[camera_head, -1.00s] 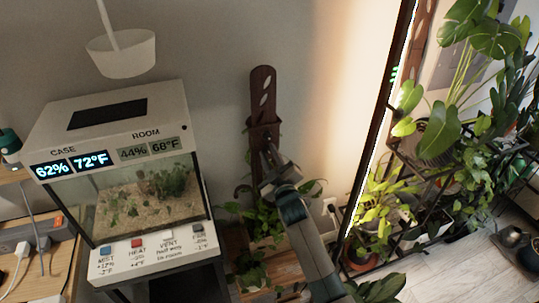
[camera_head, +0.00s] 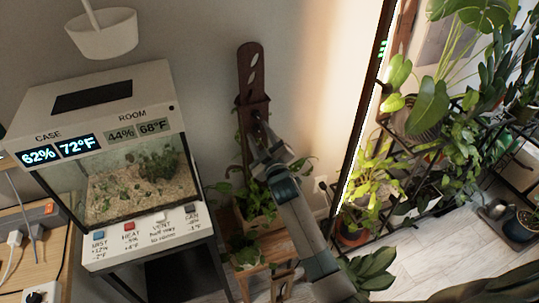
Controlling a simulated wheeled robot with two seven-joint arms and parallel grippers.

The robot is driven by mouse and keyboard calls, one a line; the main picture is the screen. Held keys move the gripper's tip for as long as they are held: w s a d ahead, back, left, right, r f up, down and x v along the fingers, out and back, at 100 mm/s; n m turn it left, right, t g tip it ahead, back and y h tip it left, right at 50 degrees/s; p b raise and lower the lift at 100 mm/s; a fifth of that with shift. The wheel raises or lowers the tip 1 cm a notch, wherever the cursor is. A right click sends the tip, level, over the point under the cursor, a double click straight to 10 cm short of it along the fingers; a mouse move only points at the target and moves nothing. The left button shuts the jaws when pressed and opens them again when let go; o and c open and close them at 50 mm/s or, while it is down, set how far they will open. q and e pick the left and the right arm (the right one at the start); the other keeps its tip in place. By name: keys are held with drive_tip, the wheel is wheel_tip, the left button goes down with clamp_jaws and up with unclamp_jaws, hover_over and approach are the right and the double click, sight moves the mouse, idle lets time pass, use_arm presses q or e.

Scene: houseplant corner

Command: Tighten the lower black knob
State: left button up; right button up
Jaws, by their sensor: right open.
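A dark wooden upright board (camera_head: 250,65) with oval slots stands against the wall, with a wider dark bracket section (camera_head: 256,108) across its lower part. My right gripper (camera_head: 259,130) reaches up from below, in front of the board just under that section. It is open, and I see nothing between its fingers. I cannot make out a black knob for certain; the gripper and arm cover part of the board's lower stretch. I cannot tell whether the gripper touches the board. My left gripper is out of view.
A white-topped terrarium (camera_head: 110,95) with displays stands at left. A white hanging pot (camera_head: 103,34) is above it. Potted plants (camera_head: 257,205) on a wooden stand sit beside my right arm. A black plant rack (camera_head: 395,150) fills the right, with bare pale floor (camera_head: 440,262) before it.

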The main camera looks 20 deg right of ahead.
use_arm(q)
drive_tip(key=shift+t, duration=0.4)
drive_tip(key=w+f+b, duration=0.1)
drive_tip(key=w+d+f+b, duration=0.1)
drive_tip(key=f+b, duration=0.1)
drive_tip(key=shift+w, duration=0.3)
use_arm(e)
drive_tip(key=s, duration=1.7)
drive_tip(key=shift+a+f, duration=0.15)
drive_tip(key=shift+f, duration=0.15)
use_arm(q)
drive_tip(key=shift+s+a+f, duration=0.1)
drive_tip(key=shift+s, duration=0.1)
